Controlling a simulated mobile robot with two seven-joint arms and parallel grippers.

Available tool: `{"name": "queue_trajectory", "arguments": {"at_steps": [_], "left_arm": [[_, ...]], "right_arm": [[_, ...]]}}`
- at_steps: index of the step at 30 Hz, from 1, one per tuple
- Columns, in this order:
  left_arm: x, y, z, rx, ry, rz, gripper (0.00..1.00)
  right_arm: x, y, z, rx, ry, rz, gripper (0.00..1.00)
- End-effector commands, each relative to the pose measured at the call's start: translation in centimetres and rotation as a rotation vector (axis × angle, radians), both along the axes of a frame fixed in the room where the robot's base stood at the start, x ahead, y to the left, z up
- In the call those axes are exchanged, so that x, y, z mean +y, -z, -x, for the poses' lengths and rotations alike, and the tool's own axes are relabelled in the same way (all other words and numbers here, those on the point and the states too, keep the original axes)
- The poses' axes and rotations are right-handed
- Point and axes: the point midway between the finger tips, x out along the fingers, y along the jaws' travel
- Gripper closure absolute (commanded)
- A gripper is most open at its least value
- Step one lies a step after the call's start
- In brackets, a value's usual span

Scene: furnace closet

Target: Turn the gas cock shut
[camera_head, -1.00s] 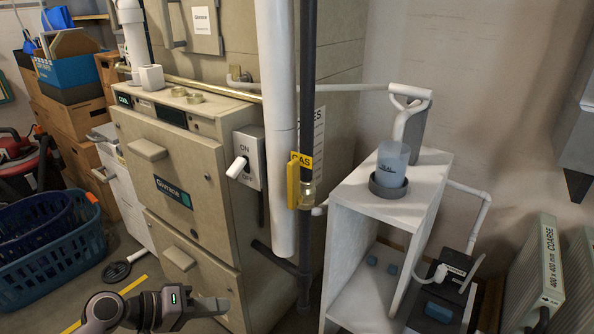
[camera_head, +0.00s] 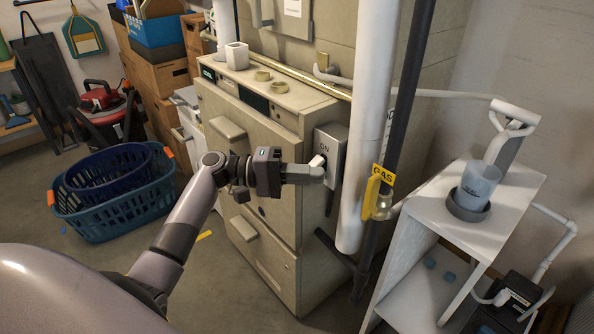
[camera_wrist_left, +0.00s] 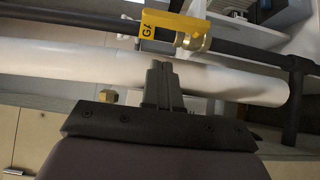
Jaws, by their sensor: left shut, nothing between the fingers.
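The gas cock has a yellow handle (camera_head: 373,192) marked GAS and a brass body (camera_head: 384,205) on a dark upright pipe (camera_head: 406,110). The handle lies roughly along the pipe. My left gripper (camera_head: 322,171) is shut and empty, in front of the ON/OFF switch box (camera_head: 335,143) and left of the white pipe and the cock. It hides the lower part of the box. In the left wrist view the shut fingers (camera_wrist_left: 160,72) point at the white pipe, with the yellow handle (camera_wrist_left: 172,26) beyond it. My right gripper is out of view.
The thick white pipe (camera_head: 368,130) stands between my left gripper and the cock. The beige furnace (camera_head: 262,140) is behind the arm. A white shelf (camera_head: 430,222) with a cup (camera_head: 479,182) stands right. Blue baskets (camera_head: 125,205) sit on the floor at left.

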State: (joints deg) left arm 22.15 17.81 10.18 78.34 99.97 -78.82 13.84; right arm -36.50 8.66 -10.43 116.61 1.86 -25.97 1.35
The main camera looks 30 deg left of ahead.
Motion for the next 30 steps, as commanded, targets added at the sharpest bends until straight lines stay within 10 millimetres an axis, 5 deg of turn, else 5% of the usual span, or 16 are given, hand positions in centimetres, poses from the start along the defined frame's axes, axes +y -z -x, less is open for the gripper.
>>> {"name": "queue_trajectory", "arguments": {"at_steps": [6, 12, 30], "left_arm": [[-4.3, -0.1, -2.0, 0.0, 0.001, 0.002, 1.0], [-6.9, -0.1, -0.9, 0.0, 0.0, 0.0, 1.0], [-7.9, 0.0, -0.5, -0.002, -0.001, -0.006, 1.0]], "right_arm": [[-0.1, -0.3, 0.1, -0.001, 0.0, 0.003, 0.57], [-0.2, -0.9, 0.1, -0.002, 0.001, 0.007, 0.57], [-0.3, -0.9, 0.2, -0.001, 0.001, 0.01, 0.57]]}}
